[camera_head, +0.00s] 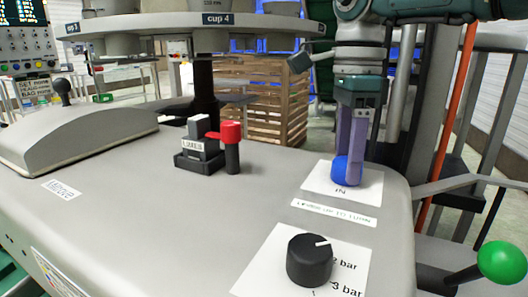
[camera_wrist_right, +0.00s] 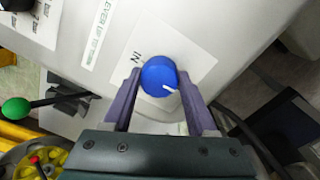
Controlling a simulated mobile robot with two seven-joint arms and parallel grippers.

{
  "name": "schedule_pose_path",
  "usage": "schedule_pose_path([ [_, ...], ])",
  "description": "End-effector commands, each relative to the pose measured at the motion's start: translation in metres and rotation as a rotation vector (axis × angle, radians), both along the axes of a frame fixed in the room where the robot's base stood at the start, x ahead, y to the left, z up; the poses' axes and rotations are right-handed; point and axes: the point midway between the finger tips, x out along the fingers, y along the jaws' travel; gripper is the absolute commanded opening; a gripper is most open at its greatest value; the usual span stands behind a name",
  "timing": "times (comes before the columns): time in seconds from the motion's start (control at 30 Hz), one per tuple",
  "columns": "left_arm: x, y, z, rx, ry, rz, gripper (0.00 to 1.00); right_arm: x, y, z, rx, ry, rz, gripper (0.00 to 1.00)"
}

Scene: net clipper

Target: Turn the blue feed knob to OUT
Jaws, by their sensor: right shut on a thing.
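The blue feed knob (camera_head: 346,170) sits on a white plate (camera_head: 318,182) at the right of the grey machine top. The plate carries the word IN. My right gripper (camera_head: 352,158) reaches down from above with its purple fingers on either side of the knob. In the right wrist view, the fingers (camera_wrist_right: 160,85) are shut on the blue knob (camera_wrist_right: 156,72). Its white pointer mark (camera_wrist_right: 170,87) points to the lower right, away from the IN print (camera_wrist_right: 137,57). No OUT print is visible. My left gripper is not in view.
A black knob (camera_head: 309,260) with bar markings stands in front of the feed knob. A strip reading "LEVER UP TO TURN" (camera_head: 334,212) lies between them. A red-capped lever (camera_head: 231,132) stands at the middle, and a green ball handle (camera_head: 501,262) at the right.

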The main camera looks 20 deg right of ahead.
Motion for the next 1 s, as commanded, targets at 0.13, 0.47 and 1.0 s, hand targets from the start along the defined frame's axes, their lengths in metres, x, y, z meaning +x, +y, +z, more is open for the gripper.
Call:
schedule_pose_path([
  [0.13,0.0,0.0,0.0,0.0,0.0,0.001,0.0,0.0,0.001,0.001,0.001,0.0,0.004,0.02],
  [0.47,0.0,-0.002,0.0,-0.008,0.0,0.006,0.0,0.0,0.001,0.0,0.001,0.0,0.003,0.84],
  [1.0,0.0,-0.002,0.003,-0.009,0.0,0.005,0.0,0.003,0.0,0.037,0.001,-0.005,0.001,0.88],
])
